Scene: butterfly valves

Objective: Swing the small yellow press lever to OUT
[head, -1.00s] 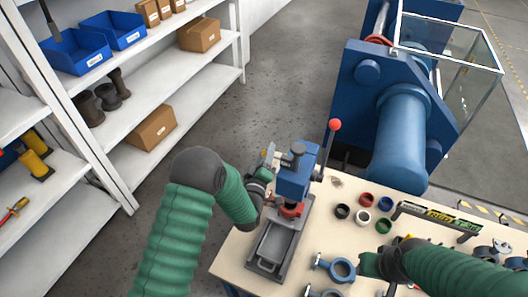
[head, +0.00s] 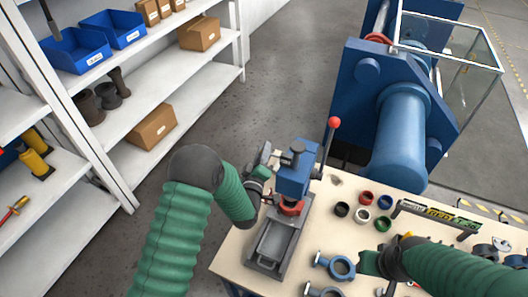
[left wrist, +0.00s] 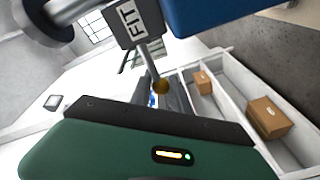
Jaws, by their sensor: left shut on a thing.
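The blue press (head: 293,182) stands on the bench with a grey slotted base and a red ring under its head.
A tall lever with a red knob (head: 334,122) rises behind the press. Several coloured rings (head: 363,215) and a label rack (head: 436,220) are on the bench. A large blue machine (head: 400,125) stands behind. White shelves (head: 150,95) are at the left, with open floor between.

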